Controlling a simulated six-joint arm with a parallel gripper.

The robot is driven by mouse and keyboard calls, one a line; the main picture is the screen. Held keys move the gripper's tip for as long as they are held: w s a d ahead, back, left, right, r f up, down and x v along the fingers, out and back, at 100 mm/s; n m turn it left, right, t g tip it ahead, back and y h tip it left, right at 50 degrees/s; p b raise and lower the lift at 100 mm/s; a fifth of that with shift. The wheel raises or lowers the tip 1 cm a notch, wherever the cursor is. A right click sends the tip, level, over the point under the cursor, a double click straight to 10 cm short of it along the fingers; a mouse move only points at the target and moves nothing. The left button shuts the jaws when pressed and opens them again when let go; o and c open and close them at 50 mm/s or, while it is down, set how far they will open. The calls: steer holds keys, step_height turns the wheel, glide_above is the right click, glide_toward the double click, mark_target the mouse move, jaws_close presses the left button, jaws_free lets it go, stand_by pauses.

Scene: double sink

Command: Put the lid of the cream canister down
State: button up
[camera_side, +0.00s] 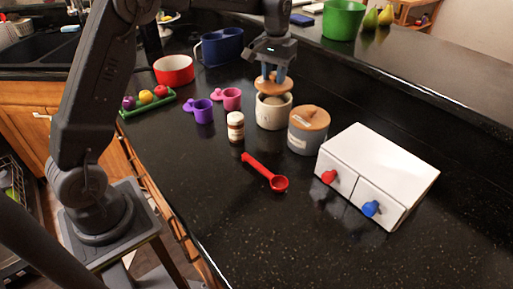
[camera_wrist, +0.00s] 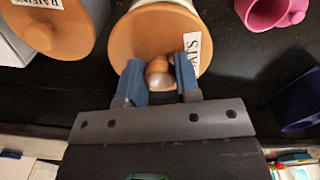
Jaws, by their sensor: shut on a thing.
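The cream canister (camera_side: 273,114) stands on the dark counter, and its open top shows pale contents. Its round wooden lid (camera_side: 262,87) is held a little above the rim, apart from it and roughly level. My gripper (camera_side: 273,78) points down and is shut on the lid's knob. In the wrist view, the knob (camera_wrist: 158,74) sits between the blue fingers of my gripper (camera_wrist: 160,82), and the lid (camera_wrist: 148,38) fills the upper middle. A white label, partly readable as "ATS", shows at its right edge. The lid hides most of the canister there.
A grey canister (camera_side: 307,138) with its wooden lid on stands close right. A white drawer box (camera_side: 385,165) is further right. A small jar (camera_side: 235,127), purple cup (camera_side: 203,111) and pink cup (camera_side: 232,98) stand left.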

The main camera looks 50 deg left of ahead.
mark_target(285, 86)
steer(key=d+f+m, duration=0.1)
steer(key=m, duration=0.1)
steer(key=w+d+f+m, duration=0.1)
steer(key=d+m, duration=0.1)
steer(key=shift+w+d, duration=0.1)
steer(key=shift+d, duration=0.05)
steer(key=shift+s+d+r, duration=0.15)
steer(key=shift+s+r, duration=0.05)
steer(key=s+d+r, duration=0.3)
steer(key=s+r, duration=0.3)
steer(key=s, duration=0.3)
step_height(285, 86, down, 17)
steer(key=shift+a+r, duration=0.1)
steer(key=shift+f, duration=0.2)
steer(key=o, duration=0.9)
